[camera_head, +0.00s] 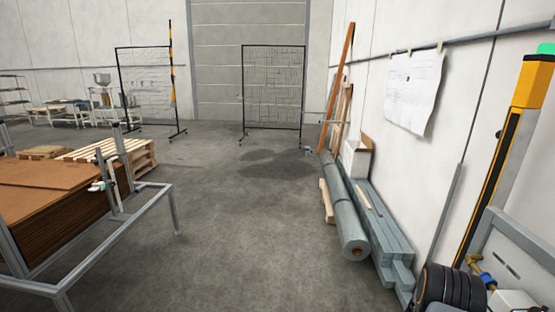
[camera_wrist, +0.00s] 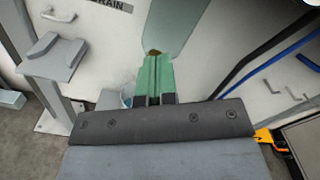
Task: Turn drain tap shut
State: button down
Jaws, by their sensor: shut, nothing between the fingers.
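A dark label ending in "RAIN" (camera_wrist: 108,5) is on a white panel at the top left of the wrist view. My gripper (camera_wrist: 155,60) shows green fingers, closed together and empty, pointing at that panel below and right of the label. A small brass-coloured part (camera_wrist: 153,52) shows just beyond the fingertips. I cannot tell whether they touch it or whether it belongs to the tap. In the head view, a brass fitting with a blue part (camera_head: 483,272) is at the bottom right; whether it is the drain tap is unclear. My gripper is not visible there.
A translucent teal strip (camera_wrist: 177,25) rises behind the fingers. A grey bracket (camera_wrist: 52,55) is at left; black and blue hoses (camera_wrist: 275,60) run at right. In the head view, a grey roll (camera_head: 345,215) lies along the right wall, and the middle floor is clear.

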jog(key=shift+w+d+f+b, duration=0.1)
jog(key=shift+w+d+b, duration=0.25)
jog(key=shift+b, duration=0.2)
jog(key=shift+w+f+b, duration=0.15)
jog(key=shift+w+b, duration=0.05)
jog(key=shift+b, duration=0.2)
jog(key=shift+w+f+b, duration=0.25)
jog(key=shift+b, duration=0.1)
